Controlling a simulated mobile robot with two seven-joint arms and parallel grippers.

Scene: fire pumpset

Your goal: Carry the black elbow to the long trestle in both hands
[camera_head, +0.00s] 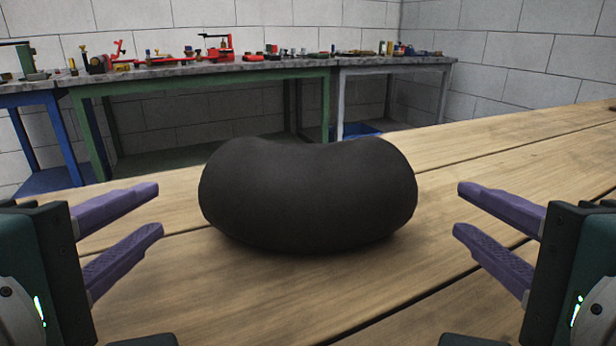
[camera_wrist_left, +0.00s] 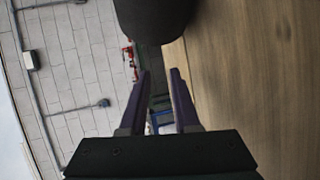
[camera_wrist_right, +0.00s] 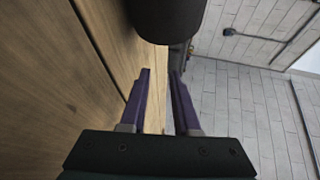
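The black elbow (camera_head: 308,195) is a thick, dark curved piece resting on a wooden plank surface (camera_head: 270,300) in the middle of the head view. My left gripper (camera_head: 160,210) is open and empty to its left, with a gap between the purple fingertips and the elbow. My right gripper (camera_head: 457,210) is open and empty to its right, also apart from it. The elbow shows at the top of the left wrist view (camera_wrist_left: 155,18) and the right wrist view (camera_wrist_right: 168,20), beyond the fingertips. I cannot tell which surface is the long trestle.
A bench with green legs (camera_head: 205,80) stands along the back wall, with red tools (camera_head: 218,48) and several small parts on top. A blue-framed bench (camera_head: 28,95) is at the far left. The planks around the elbow are clear.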

